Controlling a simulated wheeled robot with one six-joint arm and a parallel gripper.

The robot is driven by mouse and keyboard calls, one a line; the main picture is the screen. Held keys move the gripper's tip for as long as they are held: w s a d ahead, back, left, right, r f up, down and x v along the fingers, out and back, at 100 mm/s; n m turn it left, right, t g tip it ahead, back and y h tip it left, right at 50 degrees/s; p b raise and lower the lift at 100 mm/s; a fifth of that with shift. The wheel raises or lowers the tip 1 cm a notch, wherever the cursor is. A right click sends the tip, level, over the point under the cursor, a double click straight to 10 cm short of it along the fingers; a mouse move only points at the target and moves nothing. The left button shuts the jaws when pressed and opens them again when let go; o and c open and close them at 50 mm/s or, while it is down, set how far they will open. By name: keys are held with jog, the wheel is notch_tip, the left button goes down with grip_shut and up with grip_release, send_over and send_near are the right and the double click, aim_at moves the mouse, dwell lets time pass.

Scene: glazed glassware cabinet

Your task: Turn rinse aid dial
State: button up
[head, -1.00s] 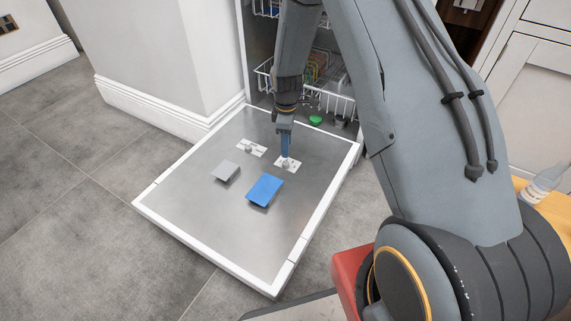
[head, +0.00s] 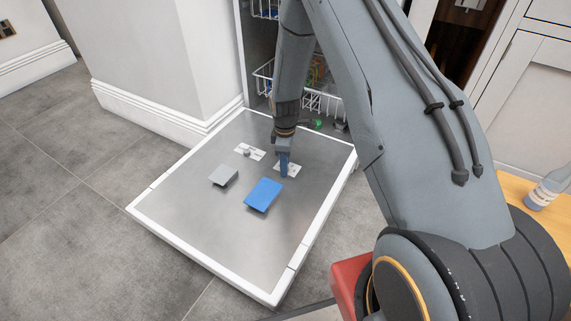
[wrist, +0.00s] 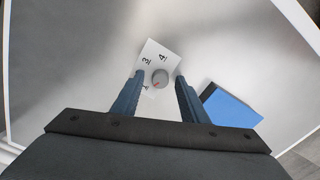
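The open door (head: 205,235) lies flat like a tray, with two white dial plates on its metal inner face. The right plate (head: 293,170) is under my gripper (head: 284,174). In the wrist view, this plate (wrist: 150,52) shows the digits 3 and 4. The round grey dial (wrist: 160,77) on it has a small red mark. My gripper (wrist: 159,80) is open, with one blue finger on each side of the dial and narrow gaps visible. Contact cannot be told. In the head view the fingers hide the dial.
A second plate with a small knob (head: 247,152) is to the left. A grey flap (head: 224,175) and a raised blue flap (head: 263,195) stand nearer on the door. White wire racks (head: 322,103) are behind. A bottle (head: 545,188) stands on a yellow surface at right.

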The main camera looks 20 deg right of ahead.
grip_shut()
jog(key=shift+m+p, duration=0.3)
jog(key=m+p, duration=0.3)
jog(key=shift+s+r+m, duration=0.1)
jog(key=shift+m, duration=0.2)
jog(key=m+p, duration=0.2)
jog(key=m, duration=0.2)
jog(key=m+p, duration=0.2)
jog(key=m, duration=0.3)
jog(key=shift+m+p, duration=0.7)
jog(key=shift+m, duration=1.6)
